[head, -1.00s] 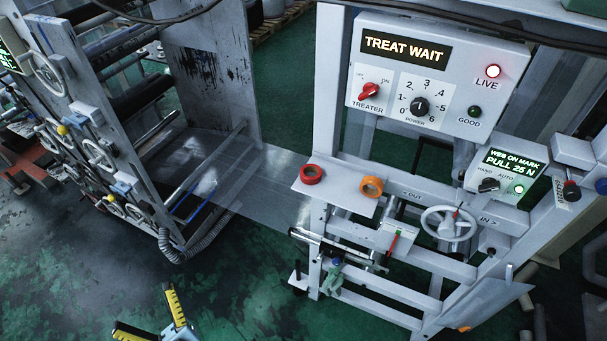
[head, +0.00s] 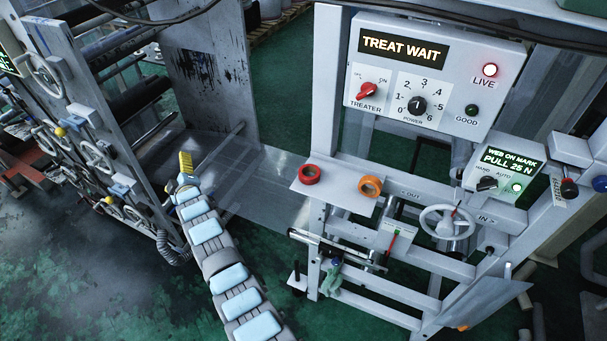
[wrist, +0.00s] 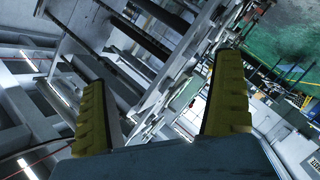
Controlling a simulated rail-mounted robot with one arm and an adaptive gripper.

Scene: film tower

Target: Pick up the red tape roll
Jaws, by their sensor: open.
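The red tape roll (head: 309,174) lies flat on a small light-grey shelf (head: 336,191) on the machine frame, in the middle of the head view. An orange tape roll (head: 370,186) lies to its right, near the shelf's right end. My gripper (head: 185,160) is in the air to the left of the shelf, well apart from the red roll. In the wrist view my gripper (wrist: 158,95) has its two yellow fingers spread wide with nothing between them. The wrist view does not show the red roll.
A control panel (head: 435,75) reading TREAT WAIT stands above and behind the shelf. A smaller panel (head: 503,170) and a handwheel (head: 447,222) are to the right. A tall machine with wheels and rollers (head: 100,130) stands left. A clear web (head: 270,195) spans between them.

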